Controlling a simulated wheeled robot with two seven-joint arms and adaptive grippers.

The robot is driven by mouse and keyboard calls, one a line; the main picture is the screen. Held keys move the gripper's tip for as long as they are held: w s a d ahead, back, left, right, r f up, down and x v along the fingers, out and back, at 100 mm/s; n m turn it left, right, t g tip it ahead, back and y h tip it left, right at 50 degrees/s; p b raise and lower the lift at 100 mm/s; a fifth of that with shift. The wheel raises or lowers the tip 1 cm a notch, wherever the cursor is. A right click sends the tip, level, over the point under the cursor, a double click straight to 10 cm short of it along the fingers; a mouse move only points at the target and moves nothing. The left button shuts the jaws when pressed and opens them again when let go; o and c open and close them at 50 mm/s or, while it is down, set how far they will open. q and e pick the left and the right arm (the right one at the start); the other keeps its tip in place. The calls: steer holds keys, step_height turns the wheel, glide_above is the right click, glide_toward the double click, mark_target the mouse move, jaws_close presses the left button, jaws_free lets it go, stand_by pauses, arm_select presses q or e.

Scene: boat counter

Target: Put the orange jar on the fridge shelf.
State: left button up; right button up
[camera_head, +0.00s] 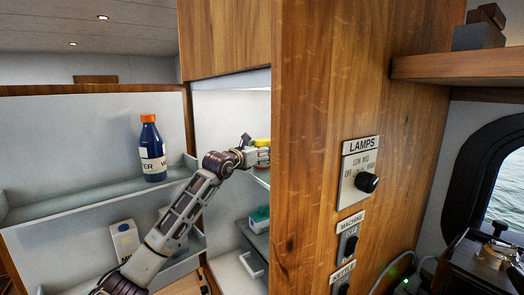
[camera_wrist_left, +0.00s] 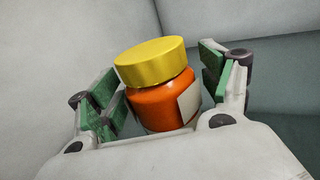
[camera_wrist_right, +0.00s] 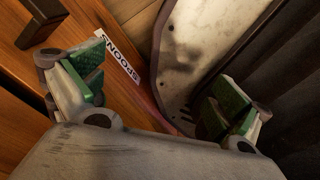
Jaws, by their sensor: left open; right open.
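The orange jar (camera_wrist_left: 165,100) has a yellow lid and a pale label. In the left wrist view it is between the open fingers of my left gripper (camera_wrist_left: 160,82), with gaps beside it. In the head view its yellow lid (camera_head: 262,142) shows inside the open fridge compartment, and my left gripper (camera_head: 250,157) reaches in there. The wooden panel hides part of both. The fridge shelf (camera_head: 260,177) shows as a pale strip under them. Whether the jar's base rests on it is hidden. My right gripper (camera_wrist_right: 158,88) is open and empty, seen only in its wrist view.
The open fridge door (camera_head: 70,150) has racks with a dark blue bottle (camera_head: 152,150) and a white carton (camera_head: 124,238). A teal-and-white box (camera_head: 259,219) is lower in the fridge. The wooden panel (camera_head: 320,90) borders the opening. A drawer labelled SPOONS (camera_wrist_right: 122,60) is near my right gripper.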

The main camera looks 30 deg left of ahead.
arm_select(q)
steer(key=shift+r, duration=0.15)
steer(key=shift+s+a, duration=0.1)
steer(key=shift+s, duration=0.55)
steer(key=s+a+b, duration=0.1)
steer(key=s+b, duration=0.3)
steer(key=s, duration=0.6)
steer(key=shift+s+a, duration=0.25)
steer(key=shift+s, duration=0.05)
steer(key=shift+d, duration=0.1)
